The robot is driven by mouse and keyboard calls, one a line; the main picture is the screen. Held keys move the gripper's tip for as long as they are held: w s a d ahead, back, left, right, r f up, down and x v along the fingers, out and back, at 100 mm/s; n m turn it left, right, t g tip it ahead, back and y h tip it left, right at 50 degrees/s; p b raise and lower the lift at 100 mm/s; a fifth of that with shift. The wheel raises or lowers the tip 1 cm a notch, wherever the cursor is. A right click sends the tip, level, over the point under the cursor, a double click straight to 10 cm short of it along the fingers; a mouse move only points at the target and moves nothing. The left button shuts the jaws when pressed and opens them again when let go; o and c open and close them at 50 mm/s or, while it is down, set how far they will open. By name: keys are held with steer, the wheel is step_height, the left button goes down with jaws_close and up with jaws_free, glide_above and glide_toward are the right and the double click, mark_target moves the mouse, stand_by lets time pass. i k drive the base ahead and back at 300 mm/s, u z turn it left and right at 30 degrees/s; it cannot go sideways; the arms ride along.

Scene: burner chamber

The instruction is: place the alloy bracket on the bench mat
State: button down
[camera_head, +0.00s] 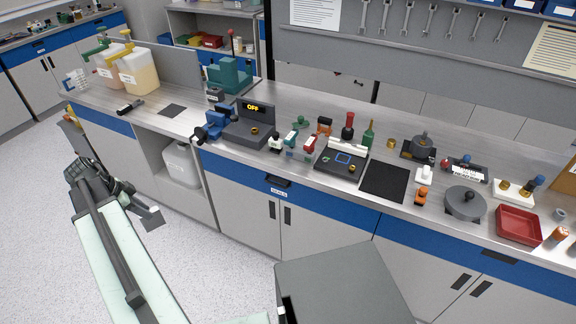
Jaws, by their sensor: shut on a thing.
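My arm reaches up from the lower left. My gripper (133,200) is at its dark end, low in front of the bench and left of the open shelf bay. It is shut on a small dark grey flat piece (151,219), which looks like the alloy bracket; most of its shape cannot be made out. A black bench mat (386,181) lies flat and bare on the counter at centre right, well away from my gripper. A smaller dark mat or plate (172,110) lies on the counter farther left.
A black device with a blue-outlined square (341,159) stands just left of the mat. Speckled floor (230,270) is clear.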

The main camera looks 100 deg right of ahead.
mark_target(385, 179)
steer(key=u, duration=0.1)
steer(key=k, duration=1.2)
steer(key=u, duration=0.15)
